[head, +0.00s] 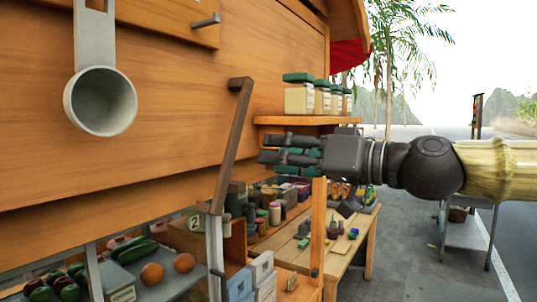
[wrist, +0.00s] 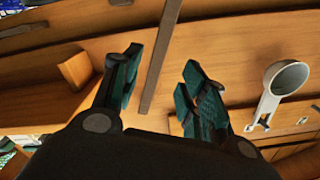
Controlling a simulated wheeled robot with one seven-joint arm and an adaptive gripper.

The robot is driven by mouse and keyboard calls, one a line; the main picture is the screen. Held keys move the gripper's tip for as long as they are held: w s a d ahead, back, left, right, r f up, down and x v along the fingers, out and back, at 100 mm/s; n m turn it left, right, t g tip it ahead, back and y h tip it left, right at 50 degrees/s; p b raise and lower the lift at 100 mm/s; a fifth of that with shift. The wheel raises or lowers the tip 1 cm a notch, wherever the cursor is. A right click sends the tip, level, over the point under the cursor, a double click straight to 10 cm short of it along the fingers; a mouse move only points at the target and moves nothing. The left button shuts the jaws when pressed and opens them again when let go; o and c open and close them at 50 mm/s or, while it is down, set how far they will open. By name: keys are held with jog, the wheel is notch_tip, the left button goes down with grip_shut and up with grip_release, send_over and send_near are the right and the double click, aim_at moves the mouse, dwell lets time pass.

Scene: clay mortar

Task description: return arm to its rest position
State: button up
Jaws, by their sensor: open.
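My gripper (head: 275,152) comes in from the right in the head view, level and pointing left, in front of the wooden stall wall (head: 180,110). Its two dark fingers with green pads are apart and nothing is between them. In the wrist view my gripper (wrist: 165,85) shows its fingers spread, with the wooden wall beyond. A dark wooden bar (head: 232,145) stands slanted just left of the fingertips; it also shows beyond and between the fingers in the wrist view (wrist: 160,50). I cannot tell whether they touch.
Several green-lidded jars (head: 299,98) stand on a shelf (head: 310,120) just above my gripper. A grey ladle (head: 102,100) hangs at the left. Below are a wooden table (head: 355,250) with small items and a tray of vegetables (head: 185,277). Open pavement lies at the right.

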jog(key=shift+s+d, duration=0.2)
jog(key=shift+d, duration=0.1)
